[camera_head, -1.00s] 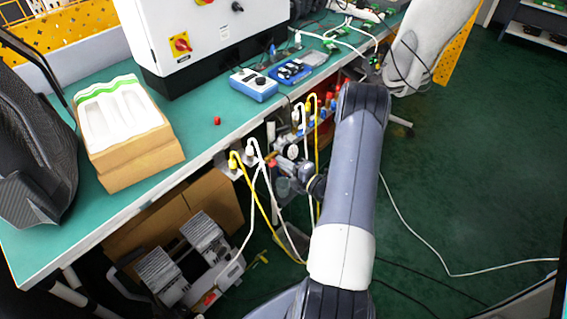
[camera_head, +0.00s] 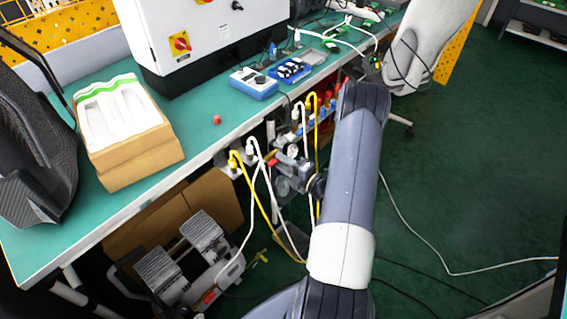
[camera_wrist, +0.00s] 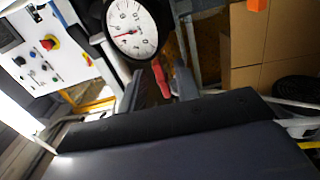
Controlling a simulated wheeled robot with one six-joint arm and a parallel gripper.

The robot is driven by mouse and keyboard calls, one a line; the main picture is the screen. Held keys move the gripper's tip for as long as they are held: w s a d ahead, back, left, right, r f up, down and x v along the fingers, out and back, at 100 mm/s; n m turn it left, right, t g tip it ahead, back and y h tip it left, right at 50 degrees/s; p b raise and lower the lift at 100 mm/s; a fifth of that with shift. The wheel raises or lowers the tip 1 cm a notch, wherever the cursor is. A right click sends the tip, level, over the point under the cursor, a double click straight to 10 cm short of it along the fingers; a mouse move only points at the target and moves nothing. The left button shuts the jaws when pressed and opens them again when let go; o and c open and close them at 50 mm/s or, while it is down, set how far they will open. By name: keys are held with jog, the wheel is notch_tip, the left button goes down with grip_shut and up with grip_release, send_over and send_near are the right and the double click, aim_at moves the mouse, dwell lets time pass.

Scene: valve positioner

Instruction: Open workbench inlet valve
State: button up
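The red valve handle (camera_wrist: 160,80) shows in the wrist view, just below a round white pressure gauge (camera_wrist: 132,31). My gripper (camera_wrist: 159,86) is open, with one dark finger on each side of the handle. Gaps show between the handle and both fingers, so I see no grip on it. In the head view, the gauge (camera_head: 292,150) and a small red part (camera_head: 272,160) sit under the bench's front edge. My arm covers part of that area, and my fingertips cannot be made out there.
The green workbench (camera_head: 205,145) overhangs the valve area. White and yellow cables (camera_head: 262,205) hang close to my wrist. Cardboard boxes (camera_wrist: 285,45) stand behind the valve. The green floor on the right is mostly clear, with a white cable (camera_head: 425,250) across it.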

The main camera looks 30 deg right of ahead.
jog(key=shift+s, duration=0.1)
jog(key=v, duration=1)
jog(key=shift+s, duration=0.3)
jog(key=shift+d, duration=0.1)
jog(key=x, duration=1)
jog(key=shift+w, duration=0.4)
